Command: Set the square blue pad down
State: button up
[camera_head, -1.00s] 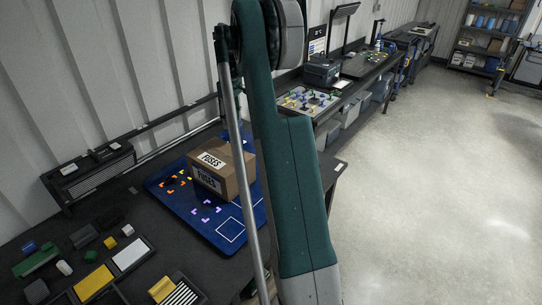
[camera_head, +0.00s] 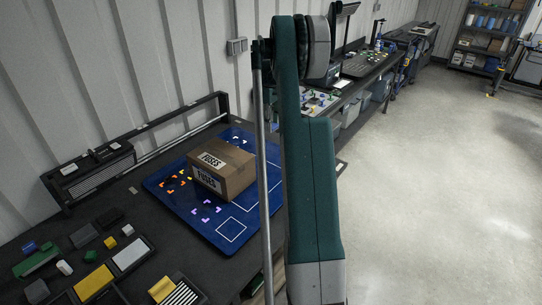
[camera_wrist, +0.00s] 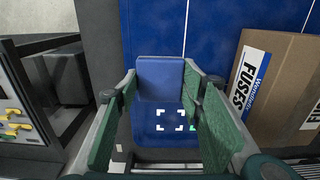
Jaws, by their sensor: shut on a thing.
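The square blue pad (camera_wrist: 160,73) is between the green-padded fingers of my gripper (camera_wrist: 160,88) in the wrist view. The fingers are shut on its left and right sides. Below it is the blue mat (camera_wrist: 225,35), with white corner marks (camera_wrist: 172,122) showing between the fingers. I cannot tell how far the pad is above the mat. In the head view the mat (camera_head: 188,213) lies on the dark bench, with coloured corner marks and white outlines. My gripper and the pad are not visible there; my arm stands at the middle right.
A cardboard FUSES box (camera_head: 222,172) stands on the mat; in the wrist view the box (camera_wrist: 268,88) is close to the right of my gripper. A tray with yellow and white plates (camera_head: 112,268) and several small blocks lie at the front left. A grey vented unit (camera_head: 92,172) stands by the wall.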

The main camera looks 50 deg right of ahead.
send_over(271, 154)
notch_tip(271, 154, down, 6)
jog(key=shift+f, duration=0.2)
jog(key=shift+f, duration=3)
jog(key=shift+f, duration=1.85)
jog(key=shift+f, duration=0.2)
jog(key=o, duration=0.9)
jog(key=shift+r, duration=0.15)
